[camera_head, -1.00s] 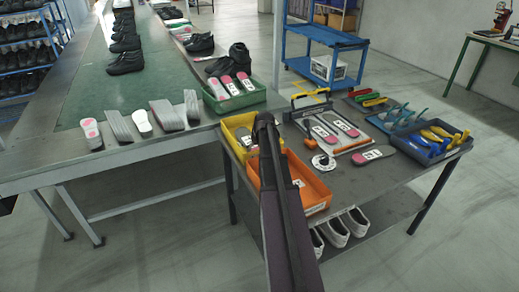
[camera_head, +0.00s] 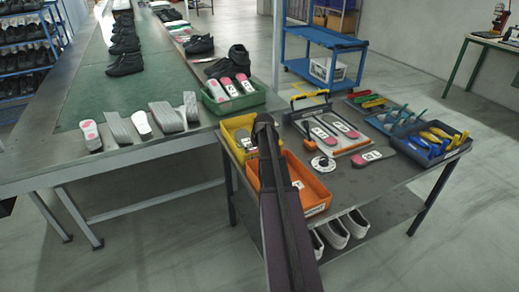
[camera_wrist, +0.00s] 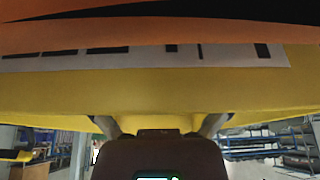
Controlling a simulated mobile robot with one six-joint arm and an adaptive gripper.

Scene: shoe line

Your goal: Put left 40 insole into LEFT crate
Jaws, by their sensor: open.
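Pink-and-grey insoles with white labels lie on the small table: two on a pale board, including the board insole (camera_head: 345,130), and a loose insole (camera_head: 367,158) in front of it. Their size marks are too small to read. A yellow crate (camera_head: 229,133) and an orange crate (camera_head: 318,193) stand at the table's left side; I cannot tell which is LEFT. My arm covers part of both. In the wrist view my gripper (camera_wrist: 160,125) is open with its fingers apart, close to a yellow wall bearing a white label (camera_wrist: 150,54). No insole shows between the fingers.
A green crate (camera_head: 238,101) with several insoles sits on the long bench's edge. More insoles (camera_head: 142,123) lie on the bench. A blue tool tray (camera_head: 425,151) is at the table's right. White shoes (camera_head: 335,233) stand on the lower shelf.

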